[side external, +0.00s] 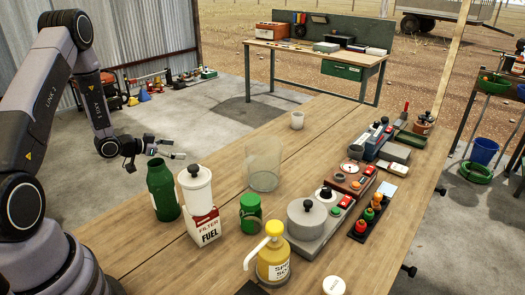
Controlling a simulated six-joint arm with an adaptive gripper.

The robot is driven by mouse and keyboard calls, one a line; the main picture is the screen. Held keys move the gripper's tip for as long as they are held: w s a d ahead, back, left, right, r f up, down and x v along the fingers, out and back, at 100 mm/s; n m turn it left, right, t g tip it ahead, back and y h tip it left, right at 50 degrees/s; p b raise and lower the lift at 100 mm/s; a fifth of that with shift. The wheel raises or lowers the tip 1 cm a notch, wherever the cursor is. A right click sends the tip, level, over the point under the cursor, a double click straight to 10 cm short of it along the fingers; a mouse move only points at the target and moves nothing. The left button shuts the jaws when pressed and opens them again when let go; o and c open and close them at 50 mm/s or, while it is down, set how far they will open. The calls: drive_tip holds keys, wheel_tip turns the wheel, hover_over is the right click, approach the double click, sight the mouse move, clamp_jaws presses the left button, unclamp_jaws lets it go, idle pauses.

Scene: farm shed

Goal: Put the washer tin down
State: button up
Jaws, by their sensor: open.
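My gripper (181,150) is open and empty, left of centre, over or beyond the table's left edge. It is behind a dark green open-topped bottle (163,190). I cannot tell for sure which thing is the washer tin. A small round white-topped container (334,286) with unreadable lettering stands at the front edge of the picture. A small pale cup (297,120) stands upright farther back on the table. Both are apart from my gripper.
On the wooden table (225,160) stand a clear beaker (263,170), a white-topped filter fuel carton (204,226), a green jar (250,213), a yellow pump bottle (272,262) and a grey device with a pot (318,238). Boxes line the right edge. The back-left tabletop is clear.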

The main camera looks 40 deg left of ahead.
wheel_tip(320, 180, up, 11)
drive_tip(key=w+d+g+y, duration=0.1)
drive_tip(key=w+g+y, duration=0.1)
drive_tip(key=y, duration=0.1)
drive_tip(key=s+d+r+n+g+y, duration=0.1)
drive_tip(key=s+d+r, duration=0.2)
drive_tip(key=r, duration=0.3)
drive_tip(key=s+d+r+g+y, duration=0.1)
drive_tip(key=s+d+r+y, duration=0.15)
drive_tip(key=r, duration=0.25)
drive_tip(key=s+d+r+g+h, duration=0.1)
drive_tip(key=s+d, duration=0.3)
drive_tip(key=s, duration=0.3)
drive_tip(key=s+d+r+n+g+h, duration=0.1)
drive_tip(key=s+d, duration=0.3)
drive_tip(key=s, duration=0.4)
drive_tip(key=s+d+r+g+h, duration=0.1)
drive_tip(key=s+d+r, duration=0.2)
drive_tip(key=s+d, duration=0.2)
drive_tip(key=s, duration=0.3)
drive_tip(key=shift+r+n+h, duration=0.2)
drive_tip(key=shift+n+h, duration=0.15)
drive_tip(key=shift+n, duration=0.05)
